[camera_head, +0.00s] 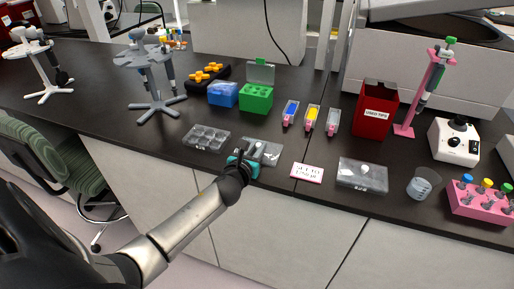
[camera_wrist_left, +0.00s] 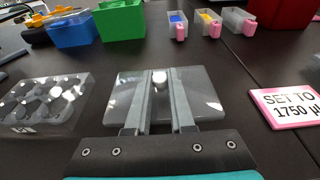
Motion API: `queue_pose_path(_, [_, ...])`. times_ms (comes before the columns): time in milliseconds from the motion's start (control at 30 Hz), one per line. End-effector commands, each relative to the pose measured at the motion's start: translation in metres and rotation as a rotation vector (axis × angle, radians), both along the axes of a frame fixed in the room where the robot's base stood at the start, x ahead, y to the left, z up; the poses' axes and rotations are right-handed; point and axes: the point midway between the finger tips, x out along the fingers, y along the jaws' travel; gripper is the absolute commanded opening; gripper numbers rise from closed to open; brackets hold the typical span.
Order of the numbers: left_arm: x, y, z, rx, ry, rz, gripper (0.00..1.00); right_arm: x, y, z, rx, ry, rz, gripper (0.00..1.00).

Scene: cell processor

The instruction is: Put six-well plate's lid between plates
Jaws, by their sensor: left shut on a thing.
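The clear six-well plate (camera_head: 206,137) sits uncovered on the black bench; its wells also show at the left of the left wrist view (camera_wrist_left: 42,103). To its right is a clear flat lid (camera_head: 266,150), also in the middle of the left wrist view (camera_wrist_left: 207,92). My left gripper (camera_head: 245,156) is shut on the lid, its two fingers (camera_wrist_left: 160,78) near the lid's middle. The lid looks level, at or just above the bench; I cannot tell if it touches. A second clear plate (camera_head: 362,176) with a pale knob on top stands farther right. My right gripper is out of view.
A pink-edged "SET TO 1750 µl" card (camera_head: 307,172) lies between the lid and the right plate. Behind are a blue box (camera_head: 223,95), a green box (camera_head: 257,98) and a red used-tips bin (camera_head: 375,110). A small beaker (camera_head: 423,184) stands right. The bench's front edge is near.

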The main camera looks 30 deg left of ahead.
Motion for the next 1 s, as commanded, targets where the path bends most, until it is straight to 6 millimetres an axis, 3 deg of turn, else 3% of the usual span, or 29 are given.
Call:
queue_pose_path(33, [0.000, 0.000, -0.002, 0.000, 0.000, 0.000, 0.23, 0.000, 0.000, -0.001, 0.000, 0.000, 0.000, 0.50])
queue_pose_path(300, [0.000, 0.000, -0.001, 0.000, 0.000, 0.000, 0.51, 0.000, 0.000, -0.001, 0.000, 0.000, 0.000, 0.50])
queue_pose_path(633, [0.000, 0.000, 0.004, 0.001, 0.000, 0.000, 0.51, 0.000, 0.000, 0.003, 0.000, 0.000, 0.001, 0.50])
queue_pose_path(1000, [-0.050, -0.012, 0.014, 0.000, 0.003, -0.001, 0.51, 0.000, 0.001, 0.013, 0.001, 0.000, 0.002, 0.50])
